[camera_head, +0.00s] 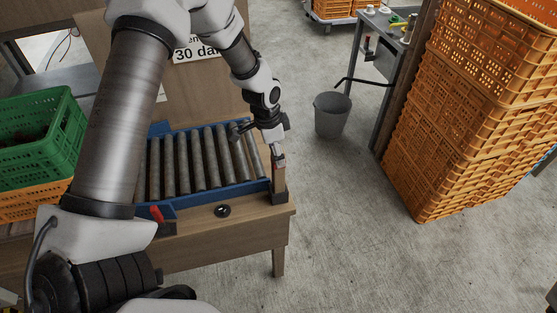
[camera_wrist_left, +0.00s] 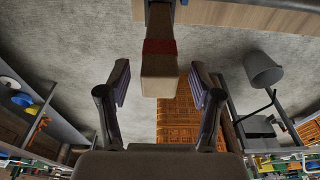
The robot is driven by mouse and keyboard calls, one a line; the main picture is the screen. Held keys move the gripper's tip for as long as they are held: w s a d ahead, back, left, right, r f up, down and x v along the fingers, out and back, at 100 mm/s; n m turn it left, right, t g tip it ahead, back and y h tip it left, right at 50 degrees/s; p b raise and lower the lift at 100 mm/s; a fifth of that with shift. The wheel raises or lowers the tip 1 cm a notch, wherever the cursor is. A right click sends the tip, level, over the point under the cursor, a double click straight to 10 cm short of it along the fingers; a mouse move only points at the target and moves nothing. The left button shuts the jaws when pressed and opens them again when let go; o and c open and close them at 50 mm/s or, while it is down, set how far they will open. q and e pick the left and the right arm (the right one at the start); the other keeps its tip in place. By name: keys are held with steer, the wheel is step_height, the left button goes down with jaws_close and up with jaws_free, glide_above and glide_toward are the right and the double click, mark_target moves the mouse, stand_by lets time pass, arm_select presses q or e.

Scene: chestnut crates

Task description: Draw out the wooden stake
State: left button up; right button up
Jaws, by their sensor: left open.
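The wooden stake (camera_head: 279,181) stands upright at the right end of the roller conveyor, at the corner of the wooden bench. In the left wrist view the stake (camera_wrist_left: 160,86) is a square light-brown post with a dark red band near its end. My left gripper (camera_head: 277,158) is at the stake's top. In the left wrist view the left gripper (camera_wrist_left: 160,92) is open, one finger on each side of the stake, with gaps visible on both sides. The stake's lower end is hidden in a dark holder. My right gripper is out of view.
The roller conveyor (camera_head: 150,208) has blue rails and lies on the wooden bench (camera_head: 240,227). A green crate (camera_head: 50,152) is at the left. A grey bucket (camera_head: 332,118) stands on the floor beyond, and orange crates (camera_head: 440,130) are stacked at the right. The floor between is clear.

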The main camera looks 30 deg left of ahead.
arm_select(q)
steer(key=r, duration=0.5)
steer(key=s+r, duration=0.1)
steer(key=r, duration=0.1)
steer(key=shift+a+r, duration=0.15)
steer(key=shift+a, duration=0.15)
